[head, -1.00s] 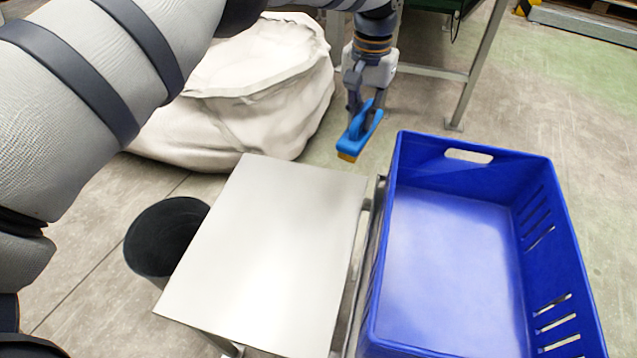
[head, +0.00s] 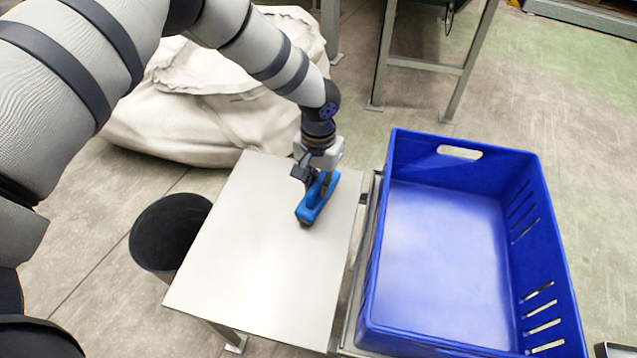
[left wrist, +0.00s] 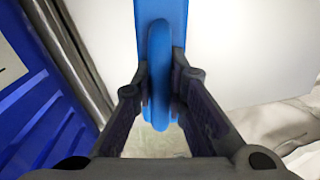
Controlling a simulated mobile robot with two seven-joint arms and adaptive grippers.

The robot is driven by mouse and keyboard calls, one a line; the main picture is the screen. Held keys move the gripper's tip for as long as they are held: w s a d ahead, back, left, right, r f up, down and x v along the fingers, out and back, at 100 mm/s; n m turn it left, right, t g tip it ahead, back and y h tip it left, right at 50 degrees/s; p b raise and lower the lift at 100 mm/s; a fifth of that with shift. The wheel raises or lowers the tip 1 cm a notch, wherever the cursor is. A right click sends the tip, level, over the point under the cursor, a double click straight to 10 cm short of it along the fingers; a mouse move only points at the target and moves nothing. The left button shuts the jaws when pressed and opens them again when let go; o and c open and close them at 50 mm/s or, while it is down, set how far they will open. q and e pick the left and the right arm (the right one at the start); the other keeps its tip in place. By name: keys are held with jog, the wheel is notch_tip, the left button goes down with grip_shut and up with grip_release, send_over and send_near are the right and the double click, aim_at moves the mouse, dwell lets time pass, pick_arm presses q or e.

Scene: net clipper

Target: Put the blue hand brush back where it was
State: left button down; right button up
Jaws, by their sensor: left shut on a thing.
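The blue hand brush (head: 316,203) is over the back right part of the small metal table (head: 262,262) in the head view. My left gripper (head: 319,178) is shut on its handle from above. In the left wrist view the brush (left wrist: 160,30) runs up between the two fingers of the left gripper (left wrist: 160,82), which clasp its handle. The brush's lower end is close to the tabletop; I cannot tell whether it touches. The bristles are mostly hidden. My right gripper is not in view.
A large empty blue crate (head: 375,270) stands right of the table, with a narrow gap between. A dark round bin (head: 170,232) is at the table's left. A pale sack (head: 170,140) lies behind. The rest of the tabletop is clear.

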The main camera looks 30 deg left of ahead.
pick_arm(q)
jog(key=shift+f, duration=0.1)
jog(key=c, duration=1.6)
grip_release()
notch_tip(320, 180, up, 12)
jog(key=p, duration=0.2)
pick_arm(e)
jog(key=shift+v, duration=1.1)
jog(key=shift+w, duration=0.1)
